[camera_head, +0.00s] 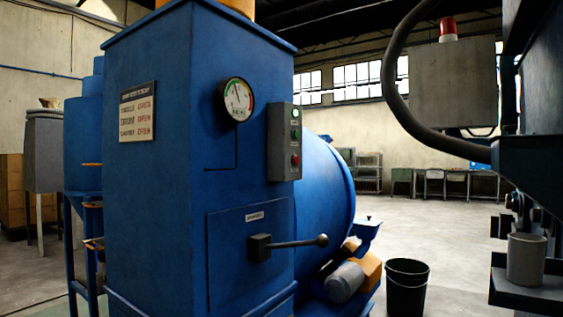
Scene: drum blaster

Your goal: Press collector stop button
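A narrow grey control box (284,142) is fixed to the upper right corner of the large blue machine cabinet (150,200). On its face are small round buttons or lamps in a vertical row. A red button (295,160) is near the bottom, with green ones (295,134) above it. The lettering on the box is too small to read, so I cannot confirm which one is the collector stop. My gripper is not in view, and nothing is seen touching the box.
A lever (290,242) sticks out from the cabinet's lower door, below a round gauge (236,99). A black bucket (406,286) stands on the floor at right. Other machinery with a thick dark hose (392,75) fills the right edge. Open floor lies between.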

